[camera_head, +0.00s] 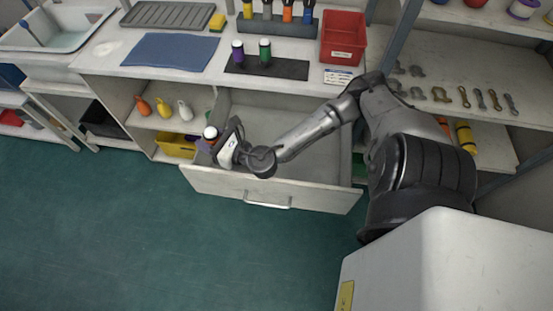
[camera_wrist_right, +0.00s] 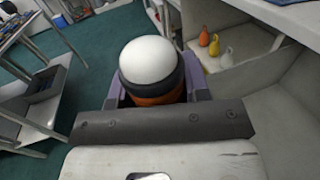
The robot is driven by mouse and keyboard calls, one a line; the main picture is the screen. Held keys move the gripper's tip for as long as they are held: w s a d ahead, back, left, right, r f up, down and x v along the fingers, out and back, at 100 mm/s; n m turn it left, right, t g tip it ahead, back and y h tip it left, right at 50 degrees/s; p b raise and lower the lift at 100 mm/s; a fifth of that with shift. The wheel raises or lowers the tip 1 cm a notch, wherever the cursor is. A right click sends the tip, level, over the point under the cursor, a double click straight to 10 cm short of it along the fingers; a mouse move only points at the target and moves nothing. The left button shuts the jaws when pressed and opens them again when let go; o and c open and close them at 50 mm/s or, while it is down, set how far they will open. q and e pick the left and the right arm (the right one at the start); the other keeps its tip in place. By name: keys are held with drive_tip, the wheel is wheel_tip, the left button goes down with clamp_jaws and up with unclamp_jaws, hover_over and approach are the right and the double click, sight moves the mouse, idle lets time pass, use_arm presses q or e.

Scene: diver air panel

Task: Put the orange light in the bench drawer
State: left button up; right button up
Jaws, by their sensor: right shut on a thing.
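The orange light (camera_wrist_right: 160,97) has a white dome top, a dark collar and an orange body. My right gripper (camera_wrist_right: 157,95) is shut on it, with a purple-grey finger on each side. In the head view the light's white dome (camera_head: 210,132) shows at the left end of the open bench drawer (camera_head: 268,190), and my right gripper (camera_head: 208,142) partly hides the rest of it. The drawer is pulled well out and its visible floor looks empty. I cannot tell the light's height over the drawer's left side. My left gripper is not in view.
On the bench, a purple light (camera_head: 238,52) and a green light (camera_head: 265,52) stand on a black mat (camera_head: 290,69). A red bin (camera_head: 342,38) is to their right. Orange, yellow and white bottles (camera_head: 163,108) and a yellow tray (camera_head: 177,147) are on shelves left of the drawer.

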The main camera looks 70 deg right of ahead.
drive_tip(key=s+d+f+n+y+b, duration=0.25)
drive_tip(key=s+d+f+b, duration=0.25)
drive_tip(key=d+f+b, duration=0.55)
drive_tip(key=shift+m, duration=0.35)
drive_tip(key=d+f+b, duration=0.1)
drive_tip(key=f, duration=0.2)
drive_tip(key=d+f+b, duration=0.1)
drive_tip(key=f, duration=0.3)
drive_tip(key=f+b, duration=0.1)
drive_tip(key=f, duration=0.2)
drive_tip(key=shift+s+d+f+b, duration=0.15)
drive_tip(key=shift+s+d+b, duration=0.15)
drive_tip(key=shift+d, duration=0.1)
drive_tip(key=shift+a+f, duration=0.1)
drive_tip(key=shift+f, duration=0.2)
drive_tip(key=shift+f, duration=0.15)
drive_tip(key=o, duration=1)
